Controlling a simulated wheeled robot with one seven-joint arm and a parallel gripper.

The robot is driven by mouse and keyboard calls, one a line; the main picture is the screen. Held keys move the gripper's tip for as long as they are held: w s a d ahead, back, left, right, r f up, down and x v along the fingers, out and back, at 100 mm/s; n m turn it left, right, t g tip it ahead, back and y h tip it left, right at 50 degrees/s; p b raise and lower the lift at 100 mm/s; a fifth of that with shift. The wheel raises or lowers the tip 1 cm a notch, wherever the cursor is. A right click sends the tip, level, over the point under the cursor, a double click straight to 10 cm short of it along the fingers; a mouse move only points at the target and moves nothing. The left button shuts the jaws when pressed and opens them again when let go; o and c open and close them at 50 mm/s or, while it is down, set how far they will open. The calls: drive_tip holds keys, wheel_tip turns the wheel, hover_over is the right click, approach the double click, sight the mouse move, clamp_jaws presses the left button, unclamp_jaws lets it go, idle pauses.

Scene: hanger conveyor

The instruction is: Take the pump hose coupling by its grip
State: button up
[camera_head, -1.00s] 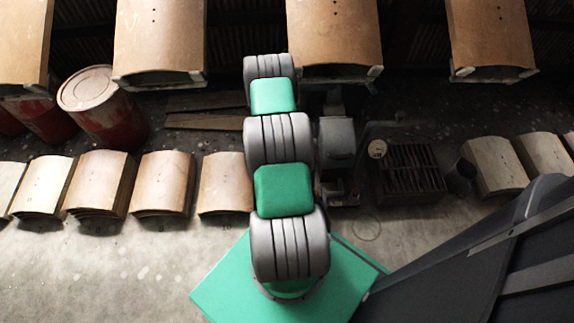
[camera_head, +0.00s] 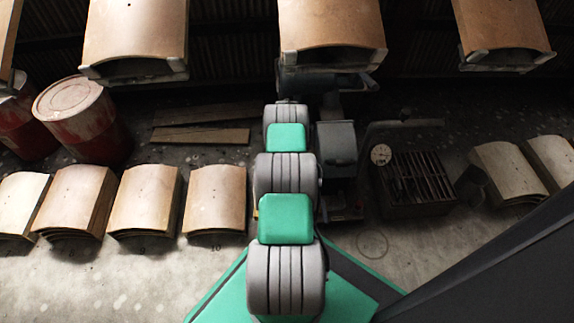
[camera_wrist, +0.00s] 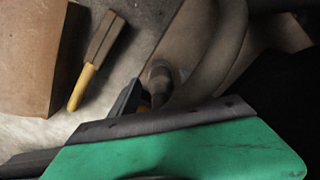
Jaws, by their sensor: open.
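In the wrist view a thick grey hose (camera_wrist: 222,45) curves down at the upper middle. A rounded metallic end piece (camera_wrist: 158,77), which looks like the pump hose coupling, lies left of the hose's lower part, partly hidden by my gripper. Its grip cannot be made out clearly; a small orange patch shows just below it. My gripper (camera_wrist: 140,102) is open, with a dark finger close to the end piece; whether they touch cannot be told. Its green housing fills the bottom of the view. In the head view my own arm hides the gripper and coupling.
A yellow-handled tool (camera_wrist: 89,72) and a brown panel (camera_wrist: 30,55) lie left in the wrist view. In the head view stand a dark machine (camera_head: 337,150), a slatted crate (camera_head: 412,180), a red drum (camera_head: 85,120) and curved wooden panels (camera_head: 215,200).

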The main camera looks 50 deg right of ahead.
drive_tip(key=shift+w+d+f, duration=0.1)
drive_tip(key=shift+c, duration=0.3)
clamp_jaws()
